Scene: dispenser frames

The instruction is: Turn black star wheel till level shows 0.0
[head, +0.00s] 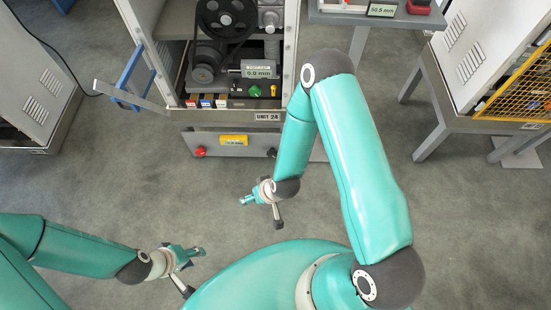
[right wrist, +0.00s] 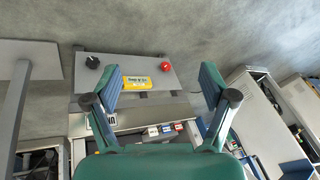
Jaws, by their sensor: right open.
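The black star wheel (right wrist: 92,62) sits on the low grey front panel in the right wrist view. In the head view the black star wheel (head: 272,153) shows at the panel's right end, close beside my right arm.
A red knob (head: 200,152) and a yellow label (head: 233,140) share the panel. Above are a UNIT 24 plate (head: 268,117), a green button (head: 255,91) and a black pulley (head: 227,20). Another display (head: 382,10) reads 50.5 mm. The floor before the panel is clear.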

